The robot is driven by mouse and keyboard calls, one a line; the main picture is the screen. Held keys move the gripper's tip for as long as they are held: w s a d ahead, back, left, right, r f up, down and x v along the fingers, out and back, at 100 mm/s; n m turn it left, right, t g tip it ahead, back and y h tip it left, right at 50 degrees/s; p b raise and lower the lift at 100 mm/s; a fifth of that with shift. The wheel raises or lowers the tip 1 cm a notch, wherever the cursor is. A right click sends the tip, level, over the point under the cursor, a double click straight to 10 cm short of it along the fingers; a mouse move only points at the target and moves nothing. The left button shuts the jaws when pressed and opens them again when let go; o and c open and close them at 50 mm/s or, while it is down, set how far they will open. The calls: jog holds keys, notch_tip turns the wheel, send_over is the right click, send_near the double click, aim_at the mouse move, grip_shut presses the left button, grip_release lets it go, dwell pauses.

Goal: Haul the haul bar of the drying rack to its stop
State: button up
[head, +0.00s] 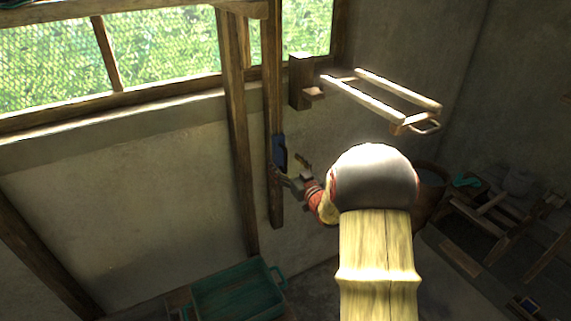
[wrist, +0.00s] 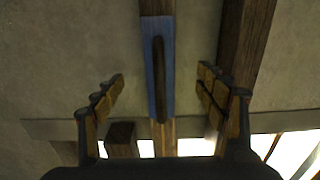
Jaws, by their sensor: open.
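The haul bar (wrist: 158,80) is a dark upright bar on a blue plate (wrist: 150,62), set on a narrow wooden post. In the head view the blue plate (head: 279,148) shows low on the post, just left of my gripper (head: 288,171). In the wrist view my gripper (wrist: 162,76) is open, with one finger on each side of the bar and a clear gap on both sides. I cannot tell how far the bar is in depth from the fingertips. The drying rack (head: 372,98), two pale rails with a crosspiece, juts from the wall up to the right.
A thicker upright beam (head: 237,140) stands left of the post and shows close to the right finger in the wrist view (wrist: 245,40). A wooden block (head: 301,80) sits on the wall by the rack. A green crate (head: 238,293) stands below. Stools (head: 490,215) are at right.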

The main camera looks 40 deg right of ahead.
dwell(0.3)
jog(key=v, duration=0.7)
jog(key=shift+p, duration=0.3)
dwell(0.4)
